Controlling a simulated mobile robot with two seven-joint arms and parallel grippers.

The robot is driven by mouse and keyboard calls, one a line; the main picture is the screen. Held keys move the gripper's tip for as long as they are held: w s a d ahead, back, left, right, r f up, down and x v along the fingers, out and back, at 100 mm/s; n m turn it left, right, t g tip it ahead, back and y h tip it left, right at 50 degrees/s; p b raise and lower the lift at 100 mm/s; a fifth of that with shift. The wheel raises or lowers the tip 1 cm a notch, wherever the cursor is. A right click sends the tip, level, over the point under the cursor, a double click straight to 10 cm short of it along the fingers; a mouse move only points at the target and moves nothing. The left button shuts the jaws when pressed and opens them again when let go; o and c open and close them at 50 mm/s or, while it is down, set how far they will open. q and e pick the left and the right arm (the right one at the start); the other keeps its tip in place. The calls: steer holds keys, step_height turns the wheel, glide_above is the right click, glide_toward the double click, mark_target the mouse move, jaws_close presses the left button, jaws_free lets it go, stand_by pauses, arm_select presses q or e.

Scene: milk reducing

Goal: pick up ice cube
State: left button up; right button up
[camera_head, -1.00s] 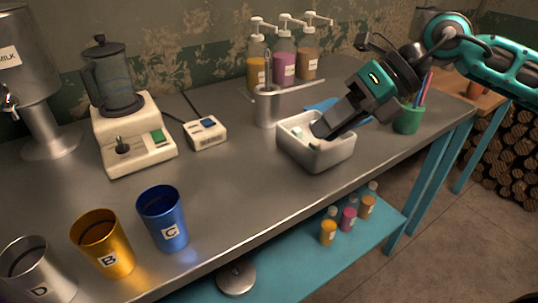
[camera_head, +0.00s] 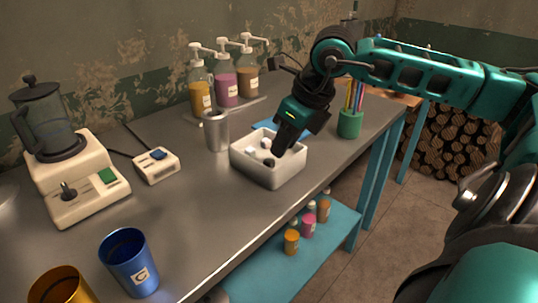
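A white square-sided container (camera_head: 268,176) stands on the metal counter and holds a few small pale cubes that look like ice cubes (camera_head: 265,144). My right gripper (camera_head: 278,152) comes in from the upper right and points steeply down, its dark fingertips at the container's right inner side. A dark spot low in the container may be a fingertip. The fingers hide part of the inside, so I cannot tell whether they are parted or hold a cube. My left gripper is not in view.
A metal cup (camera_head: 216,131) stands left of the container, with pump bottles (camera_head: 226,84) behind. A green pencil cup (camera_head: 350,124) stands to the right. A blender (camera_head: 62,160), a small scale-like device (camera_head: 156,165) and a blue cup (camera_head: 129,263) are at left.

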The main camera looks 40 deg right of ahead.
mark_target(273, 160)
steer(key=shift+p+x, duration=0.4)
steer(key=shift+x, duration=0.4)
steer(key=shift+w+x, duration=0.25)
steer(key=shift+x, duration=1.75)
steer(key=shift+r, duration=0.1)
jaws_close()
